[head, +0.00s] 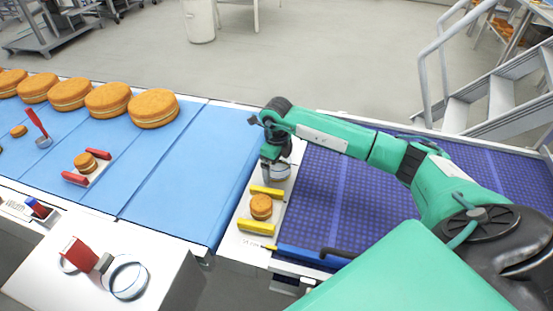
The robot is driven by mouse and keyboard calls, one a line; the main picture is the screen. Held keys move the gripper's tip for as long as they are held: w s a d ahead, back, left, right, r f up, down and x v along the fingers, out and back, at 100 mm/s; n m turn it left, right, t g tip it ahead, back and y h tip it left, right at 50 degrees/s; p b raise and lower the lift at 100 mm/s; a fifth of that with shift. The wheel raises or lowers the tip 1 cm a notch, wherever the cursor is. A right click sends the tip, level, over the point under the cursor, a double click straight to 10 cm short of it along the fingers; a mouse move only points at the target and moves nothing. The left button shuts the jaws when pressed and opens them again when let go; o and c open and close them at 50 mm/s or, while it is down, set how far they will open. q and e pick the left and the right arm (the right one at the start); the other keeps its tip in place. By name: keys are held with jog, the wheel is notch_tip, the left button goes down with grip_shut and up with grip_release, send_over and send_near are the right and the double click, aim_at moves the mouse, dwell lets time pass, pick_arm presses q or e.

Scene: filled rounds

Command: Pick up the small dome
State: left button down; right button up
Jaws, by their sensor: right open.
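My right gripper (271,160) comes in from the right and points down over the white strip between the blue and purple belts. It is open. A small clear round piece with a pale rim (281,173), which looks like the small dome, is right below and beside the fingertips. The gripper partly hides it, and I cannot tell whether they touch. A small round cake (261,207) sits nearer on the strip, between two yellow blocks. My left gripper is not in view.
A larger clear round piece (128,278) lies on the white box at lower left, near a red block (78,253). Large filled cakes (153,108) line the blue belt (185,165). Another small cake (85,162) sits between red blocks.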

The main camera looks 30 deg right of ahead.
jog(key=c, duration=1.1)
jog(key=shift+o, duration=0.2)
